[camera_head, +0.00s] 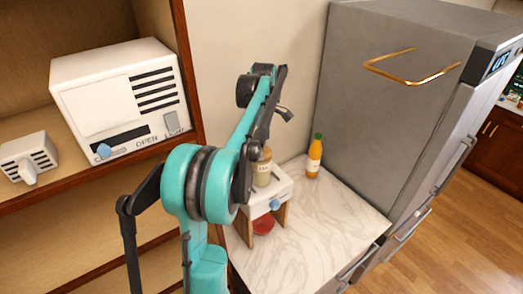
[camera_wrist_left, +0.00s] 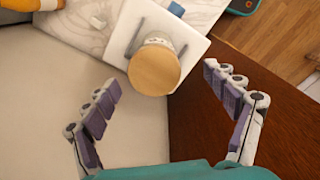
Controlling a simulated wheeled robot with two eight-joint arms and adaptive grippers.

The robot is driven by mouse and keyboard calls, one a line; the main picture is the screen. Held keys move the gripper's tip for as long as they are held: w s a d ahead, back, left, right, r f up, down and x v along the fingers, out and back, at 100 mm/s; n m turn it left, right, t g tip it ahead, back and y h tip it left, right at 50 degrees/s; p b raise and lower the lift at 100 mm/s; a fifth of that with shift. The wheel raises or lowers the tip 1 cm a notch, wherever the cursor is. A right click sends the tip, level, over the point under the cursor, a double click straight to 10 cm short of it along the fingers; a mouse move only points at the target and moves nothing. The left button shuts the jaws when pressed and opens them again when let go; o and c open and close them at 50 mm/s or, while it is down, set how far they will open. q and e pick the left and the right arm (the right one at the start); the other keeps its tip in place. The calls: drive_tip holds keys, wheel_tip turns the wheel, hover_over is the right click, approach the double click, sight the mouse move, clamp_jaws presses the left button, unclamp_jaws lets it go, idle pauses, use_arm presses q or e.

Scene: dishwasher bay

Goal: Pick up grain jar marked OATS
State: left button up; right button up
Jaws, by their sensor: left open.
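A glass jar with pale contents and a light label (camera_head: 264,172) stands on a small white-topped stand (camera_head: 284,187) on the counter; the label is too small to read. My arm partly hides the jar in the head view. In the left wrist view its round wooden lid (camera_wrist_left: 154,69) faces the camera, with the stand's white top (camera_wrist_left: 190,40) around it. My left gripper (camera_wrist_left: 163,82) is open, its fingers spread to either side of the lid and apart from it. My right gripper is not in view.
An orange bottle with a green cap (camera_head: 314,157) stands behind the stand, near the grey fridge (camera_head: 390,110). A red item (camera_head: 263,225) sits under the stand. A wooden shelf at left holds a white box (camera_head: 120,95). The marble counter (camera_head: 320,230) is clear in front.

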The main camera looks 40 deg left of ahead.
sight(262, 165)
use_arm(q)
drive_tip(key=f, duration=0.1)
drive_tip(key=w+a+f+b, duration=0.1)
drive_tip(key=w+a+f, duration=0.1)
drive_tip(key=shift+f, duration=0.15)
drive_tip(key=shift+f+b, duration=0.15)
drive_tip(key=shift+b, duration=0.15)
drive_tip(key=shift+s+d+f, duration=0.1)
drive_tip(key=shift+s+d, duration=0.1)
drive_tip(key=shift+s, duration=0.1)
drive_tip(key=f, duration=0.2)
drive_tip(key=f+p, duration=0.1)
drive_tip(key=f, duration=0.3)
drive_tip(key=shift+s+d+f+p, duration=0.1)
drive_tip(key=shift+s+d+p, duration=0.05)
drive_tip(key=shift+s+p, duration=0.2)
drive_tip(key=shift+s+d+f, duration=0.1)
drive_tip(key=shift+f, duration=0.25)
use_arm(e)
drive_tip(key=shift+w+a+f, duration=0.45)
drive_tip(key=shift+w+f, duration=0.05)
use_arm(q)
drive_tip(key=shift+c, duration=0.4)
drive_tip(key=c, duration=1.7)
drive_tip(key=shift+r, duration=0.1)
drive_tip(key=shift+c, duration=0.2)
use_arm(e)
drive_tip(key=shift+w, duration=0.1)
